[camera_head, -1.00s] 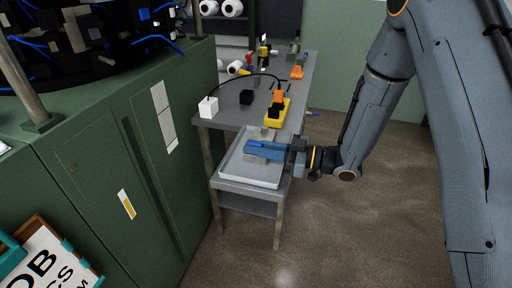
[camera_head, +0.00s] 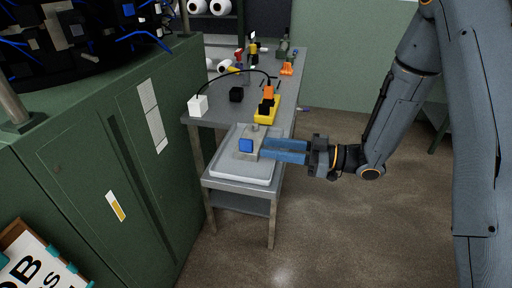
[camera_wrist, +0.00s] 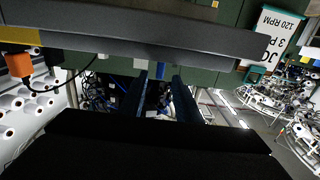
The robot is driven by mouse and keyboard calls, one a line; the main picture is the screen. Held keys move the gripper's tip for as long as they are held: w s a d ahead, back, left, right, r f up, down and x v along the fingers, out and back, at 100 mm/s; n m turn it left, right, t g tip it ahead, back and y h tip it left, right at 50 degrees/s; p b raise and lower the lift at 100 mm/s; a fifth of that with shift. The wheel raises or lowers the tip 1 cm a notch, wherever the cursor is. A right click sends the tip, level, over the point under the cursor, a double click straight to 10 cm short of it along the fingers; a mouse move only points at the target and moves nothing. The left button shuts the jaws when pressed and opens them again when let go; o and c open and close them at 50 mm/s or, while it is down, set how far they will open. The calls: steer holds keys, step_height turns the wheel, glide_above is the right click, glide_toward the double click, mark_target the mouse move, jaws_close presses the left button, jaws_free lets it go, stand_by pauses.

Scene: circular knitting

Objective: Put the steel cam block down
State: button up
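The steel cam block (camera_head: 255,142) is a small grey block with a blue face and a short knob on top. In the head view it stands upright on the pale shallow tray (camera_head: 225,166) at the near end of the steel table. My gripper (camera_head: 267,148) is just right of the block, its two long blue fingers parted and pointing left at it. The fingertips are close to the block's right side; I cannot tell whether they touch it. In the wrist view the fingers (camera_wrist: 160,100) are apart with nothing held between them.
Behind the tray on the steel table (camera_head: 215,125) stand a yellow-and-orange item (camera_head: 267,107), a black cube (camera_head: 236,95) and a white block (camera_head: 198,105) with a cable. A green cabinet (camera_head: 90,150) stands left. The floor (camera_head: 350,220) at right is clear.

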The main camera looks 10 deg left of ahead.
steer(key=shift+s+d, duration=0.2)
steer(key=shift+d, duration=1.9)
steer(key=w+d+m+t+h, duration=0.5)
steer(key=w+t+h, duration=0.2)
steer(key=w, duration=0.3)
steer(key=d+m+h, duration=0.5)
steer(key=d+h, duration=0.2)
steer(key=d, duration=0.2)
steer(key=s+d+m+g+h, duration=0.2)
steer(key=s+d+m+h, duration=0.3)
steer(key=s, duration=0.5)
steer(key=s+f+m+g+y, duration=0.1)
steer(key=s+g, duration=0.5)
steer(key=s, duration=1)
steer(key=shift+d+f+m, duration=0.15)
steer(key=shift+f+m, duration=0.05)
steer(key=shift+m, duration=0.4)
